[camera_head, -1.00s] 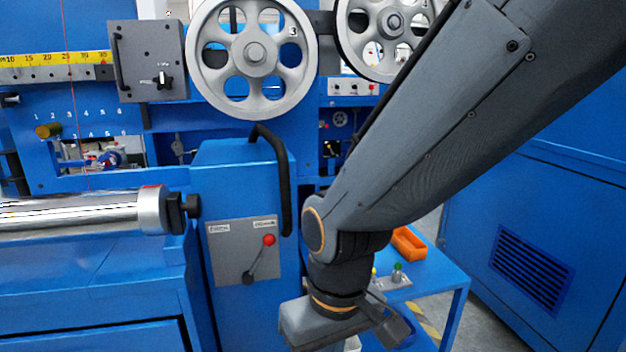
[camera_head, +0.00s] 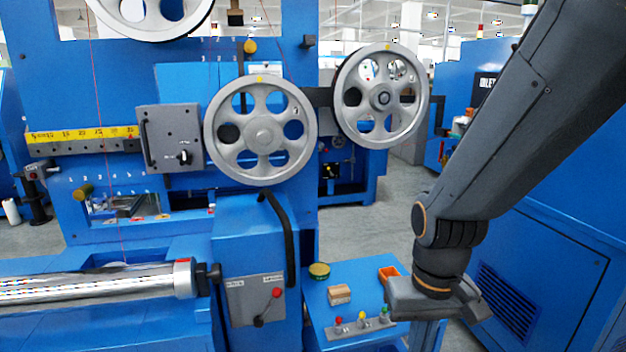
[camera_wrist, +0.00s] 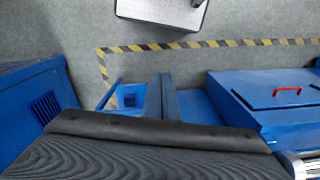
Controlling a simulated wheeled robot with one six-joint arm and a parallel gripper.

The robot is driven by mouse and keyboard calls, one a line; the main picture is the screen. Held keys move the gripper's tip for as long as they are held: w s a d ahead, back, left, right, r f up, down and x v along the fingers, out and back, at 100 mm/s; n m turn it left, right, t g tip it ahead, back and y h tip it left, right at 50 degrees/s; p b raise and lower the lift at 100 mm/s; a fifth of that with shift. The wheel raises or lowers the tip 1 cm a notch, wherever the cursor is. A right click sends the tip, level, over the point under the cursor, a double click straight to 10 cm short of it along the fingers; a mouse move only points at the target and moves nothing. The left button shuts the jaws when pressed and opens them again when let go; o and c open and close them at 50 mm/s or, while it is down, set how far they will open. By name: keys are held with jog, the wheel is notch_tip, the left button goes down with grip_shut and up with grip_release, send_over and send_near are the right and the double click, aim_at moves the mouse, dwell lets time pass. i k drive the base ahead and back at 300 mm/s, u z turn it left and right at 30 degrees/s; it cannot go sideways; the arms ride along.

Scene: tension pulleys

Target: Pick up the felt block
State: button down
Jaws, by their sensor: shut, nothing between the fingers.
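The felt block is probably the small tan and brown block (camera_head: 340,294) on the small blue side table (camera_head: 316,317) in the head view. It lies between a round green and yellow tin and a row of coloured knobs. My gripper (camera_head: 436,300) is at the lower end of my arm, above and to the right of the table's right part in the picture. It is apart from the block, shut and empty; its fingertips do not show clearly.
The blue machine with spoked wheels (camera_head: 261,135) stands left; a blue cabinet (camera_head: 560,270) stands right. Grey floor (camera_head: 345,235) is clear behind the table.

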aim_at(338, 295)
jog(key=u, duration=1.15)
jog(key=k, duration=0.4)
jog(key=z, duration=1.65)
jog(key=i, duration=1.3)
jog(key=u, duration=0.8)
